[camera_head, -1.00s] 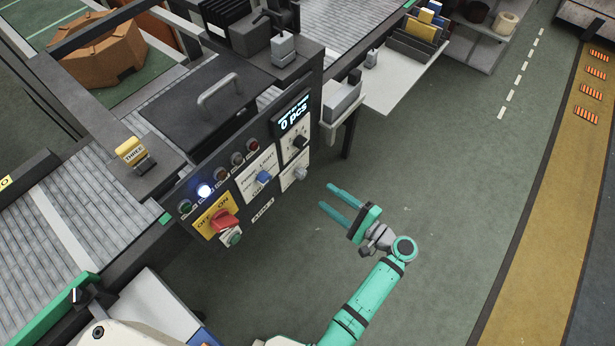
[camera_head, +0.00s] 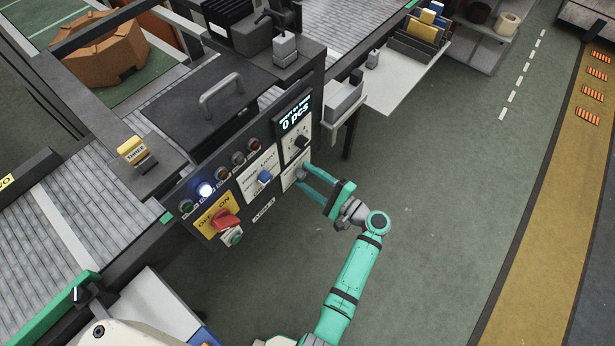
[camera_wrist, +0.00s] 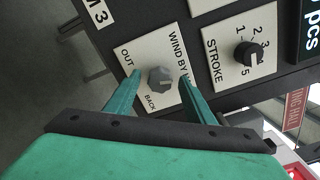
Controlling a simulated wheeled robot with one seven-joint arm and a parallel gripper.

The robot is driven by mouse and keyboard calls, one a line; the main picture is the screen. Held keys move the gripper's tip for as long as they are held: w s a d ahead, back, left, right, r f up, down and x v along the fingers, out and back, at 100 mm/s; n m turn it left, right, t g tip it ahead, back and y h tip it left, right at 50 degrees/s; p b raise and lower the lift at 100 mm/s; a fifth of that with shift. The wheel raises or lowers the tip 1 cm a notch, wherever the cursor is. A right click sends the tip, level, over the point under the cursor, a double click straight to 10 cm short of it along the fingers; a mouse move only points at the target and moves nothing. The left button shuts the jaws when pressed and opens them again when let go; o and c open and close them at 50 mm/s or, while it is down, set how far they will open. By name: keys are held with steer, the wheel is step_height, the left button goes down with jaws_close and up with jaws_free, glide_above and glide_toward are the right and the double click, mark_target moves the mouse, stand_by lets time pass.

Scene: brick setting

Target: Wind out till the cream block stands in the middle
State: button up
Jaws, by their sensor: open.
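My gripper (camera_head: 303,176) is open at the lower right of the machine's control panel. In the wrist view, the gripper (camera_wrist: 161,77) has one finger on each side of a grey faceted knob (camera_wrist: 161,80), with gaps still showing between. The knob sits on a white plate (camera_wrist: 134,63) lettered WIND BY, OUT and BACK; the rest of the wording is hidden by a finger. In the head view, the fingers partly cover this knob. I cannot make out for certain a cream block in either view.
A black STROKE dial (camera_wrist: 248,55) sits close beside the knob's plate. The panel also carries a red switch (camera_head: 226,220), a blue knob (camera_head: 264,178) and a display (camera_head: 295,115) reading 0 pcs. A white side table (camera_head: 400,85) juts out beyond.

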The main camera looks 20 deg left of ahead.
steer(key=shift+a, duration=0.15)
steer(key=shift+c, duration=0.7)
steer(key=c, duration=0.9)
steer(key=shift+n, duration=1.2)
steer(key=shift+s+a+n, duration=0.1)
steer(key=shift+n, duration=1.2)
steer(key=o, duration=1)
steer(key=shift+o, duration=0.2)
